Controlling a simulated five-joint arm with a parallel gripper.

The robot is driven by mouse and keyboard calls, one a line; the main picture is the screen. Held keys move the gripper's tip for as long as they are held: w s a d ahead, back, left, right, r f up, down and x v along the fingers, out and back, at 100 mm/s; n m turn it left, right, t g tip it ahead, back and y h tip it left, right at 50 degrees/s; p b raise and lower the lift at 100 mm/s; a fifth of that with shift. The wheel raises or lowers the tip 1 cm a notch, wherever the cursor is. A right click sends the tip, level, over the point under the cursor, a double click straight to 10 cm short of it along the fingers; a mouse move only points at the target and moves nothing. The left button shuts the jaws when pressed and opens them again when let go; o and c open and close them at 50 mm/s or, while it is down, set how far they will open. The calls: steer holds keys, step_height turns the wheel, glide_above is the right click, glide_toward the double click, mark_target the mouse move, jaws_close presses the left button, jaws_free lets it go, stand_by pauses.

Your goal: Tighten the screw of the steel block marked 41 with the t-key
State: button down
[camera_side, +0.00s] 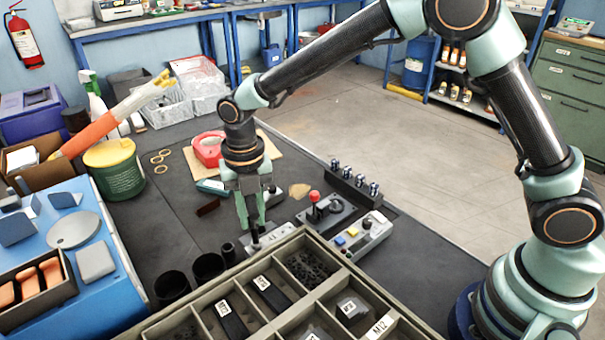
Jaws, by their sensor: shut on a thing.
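My gripper (251,222) points straight down over the dark bench, near the picture's middle. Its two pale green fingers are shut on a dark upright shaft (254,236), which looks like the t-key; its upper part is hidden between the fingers. The shaft's lower end is at a light grey block (277,236), which looks like the steel block. I cannot tell whether the key sits in a screw or only above it. The number 41 cannot be read here, and no screw head can be made out.
A divided tray (300,291) with labelled compartments stands in front. A red-knobbed joystick box (328,214) and a button box (360,237) stand right of the gripper. Black cups (172,287) stand to the left.

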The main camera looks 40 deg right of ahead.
steer(key=shift+f, duration=0.6)
steer(key=c, duration=1.4)
jaws_free()
jaws_close()
